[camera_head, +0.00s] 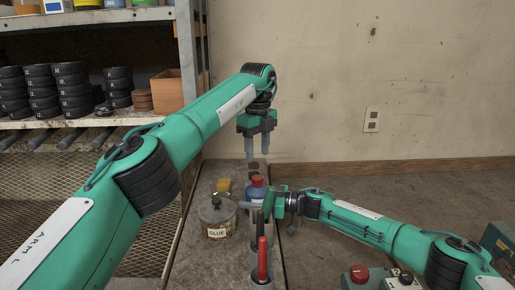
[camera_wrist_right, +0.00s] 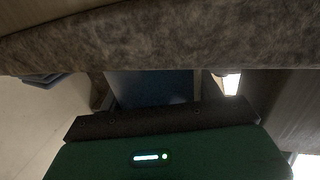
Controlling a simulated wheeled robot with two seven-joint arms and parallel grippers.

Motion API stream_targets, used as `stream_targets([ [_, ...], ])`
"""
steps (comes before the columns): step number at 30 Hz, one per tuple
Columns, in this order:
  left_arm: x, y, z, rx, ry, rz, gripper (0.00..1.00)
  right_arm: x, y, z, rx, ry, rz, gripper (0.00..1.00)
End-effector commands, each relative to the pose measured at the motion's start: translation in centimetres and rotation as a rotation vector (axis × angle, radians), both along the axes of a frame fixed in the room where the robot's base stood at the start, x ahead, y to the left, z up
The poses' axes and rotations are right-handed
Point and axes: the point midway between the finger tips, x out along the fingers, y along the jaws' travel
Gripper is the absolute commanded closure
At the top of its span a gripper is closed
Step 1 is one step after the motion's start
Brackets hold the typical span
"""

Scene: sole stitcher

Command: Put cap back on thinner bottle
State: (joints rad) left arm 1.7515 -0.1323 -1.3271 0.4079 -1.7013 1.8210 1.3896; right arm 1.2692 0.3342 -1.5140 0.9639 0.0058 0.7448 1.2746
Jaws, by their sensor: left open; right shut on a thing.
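The thinner bottle (camera_head: 257,193) is blue and stands upright on the bench in the head view, with a red cap (camera_head: 257,181) on its top. I cannot tell whether the cap is pressed fully down or screwed tight. My right gripper (camera_head: 254,204) comes in from the right and is shut on the bottle's body. In the right wrist view a dark blue surface of the bottle (camera_wrist_right: 150,88) fills the gap between the fingers. My left gripper (camera_head: 257,152) is open and empty, fingers pointing down, above the cap and apart from it. The bottle's lower part is partly hidden.
A glue jar (camera_head: 217,228) stands left of the bottle, with a yellow block (camera_head: 224,185) behind it. Tool handles, one red (camera_head: 262,258), stand upright in front. A metal shelf (camera_head: 90,123) is at left. A red-button control box (camera_head: 360,276) is at front right.

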Motion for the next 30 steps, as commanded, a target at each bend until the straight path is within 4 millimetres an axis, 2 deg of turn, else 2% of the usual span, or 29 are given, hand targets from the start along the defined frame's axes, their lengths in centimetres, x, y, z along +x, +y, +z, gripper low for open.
stream_targets([
  [15,0.0,0.0,-6.9,-0.001,0.002,-0.001,0.53,0.0,0.0,0.0,0.0,0.0,0.0,0.98],
  [20,0.0,0.0,-7.7,0.0,0.001,-0.001,0.53,0.0,0.0,0.0,0.0,0.0,0.0,0.98],
  [28,0.0,0.0,-7.8,0.001,0.001,-0.001,0.53,0.0,0.0,0.0,0.0,0.0,0.0,0.98],
  [30,0.0,0.0,-7.8,0.0,0.0,-0.001,0.67,0.0,0.0,0.0,0.0,0.0,0.0,0.98],
])
